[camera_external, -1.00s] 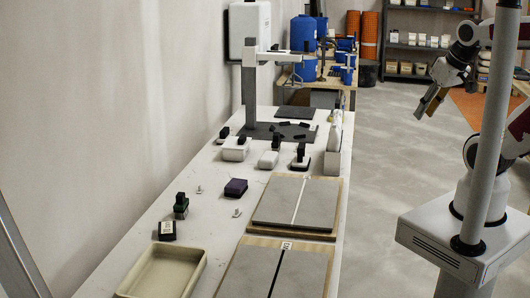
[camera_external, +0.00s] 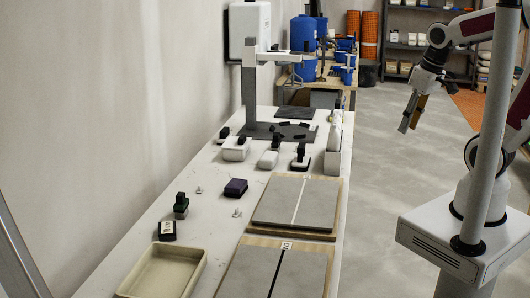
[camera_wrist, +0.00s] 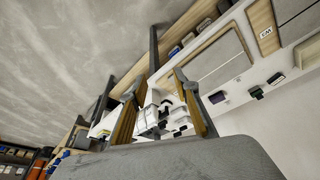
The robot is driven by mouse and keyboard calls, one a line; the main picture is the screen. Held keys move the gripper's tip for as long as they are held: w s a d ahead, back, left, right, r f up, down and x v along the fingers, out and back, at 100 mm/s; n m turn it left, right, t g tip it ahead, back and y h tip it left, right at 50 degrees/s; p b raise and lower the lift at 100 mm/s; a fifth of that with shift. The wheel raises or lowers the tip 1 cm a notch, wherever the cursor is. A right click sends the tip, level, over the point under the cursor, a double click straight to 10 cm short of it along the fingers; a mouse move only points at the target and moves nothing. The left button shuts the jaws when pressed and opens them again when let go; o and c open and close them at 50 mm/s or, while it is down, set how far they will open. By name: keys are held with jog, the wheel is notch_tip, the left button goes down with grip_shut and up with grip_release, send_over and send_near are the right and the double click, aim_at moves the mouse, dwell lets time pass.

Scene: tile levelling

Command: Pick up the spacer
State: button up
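Two small pale pieces, which look like the spacers, lie apart on the white bench. One spacer (camera_external: 199,190) is near the dark green block, and the other spacer (camera_external: 237,213) is nearer the tiles. They are too small to make out in detail, and I cannot pick them out in the wrist view. My gripper (camera_external: 410,113) is in the air over the floor, to the right of the bench and far from both. In the wrist view my gripper (camera_wrist: 157,86) has its two fingers spread, with nothing between them.
Grey tiles (camera_external: 281,203) lie on wooden boards along the bench's right side. A purple-black block (camera_external: 236,187), a dark green block (camera_external: 181,206) and a black block (camera_external: 167,230) stand near the spacers. A beige tray (camera_external: 148,278) is in front. A grey stand (camera_external: 249,95) rises behind.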

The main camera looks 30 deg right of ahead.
aim_at(237, 208)
jog(key=w+a+f+n, duration=0.2)
jog(key=w+a+f, duration=0.4)
jog(key=a, duration=0.5)
jog(key=w+a+f+n+g, duration=0.1)
jog(key=w+a+f, duration=0.5)
jog(key=a, duration=0.5)
jog(key=w+a+f+n, duration=0.2)
jog(key=w+a+f, duration=0.4)
jog(key=a+f, duration=0.3)
jog(key=shift+w+a+n+g+y, duration=0.15)
jog(key=shift+w+a, duration=0.05)
jog(key=shift+a, duration=0.35)
jog(key=shift+w+a+n+g+y, duration=0.15)
jog(key=shift+a, duration=0.35)
jog(key=shift+t+y, duration=0.3)
jog(key=shift+t, duration=0.1)
jog(key=w+a, duration=0.3)
jog(key=shift+r, duration=0.1)
jog(key=shift+w+a+r+t+y, duration=0.5)
jog(key=shift+w+a+r, duration=0.55)
jog(key=shift+w, duration=0.2)
jog(key=shift+f, duration=0.1)
jog(key=shift+x, duration=1.25)
jog(key=shift+a+f, duration=0.1)
jog(key=shift+f, duration=0.05)
jog(key=shift+x, duration=2.45)
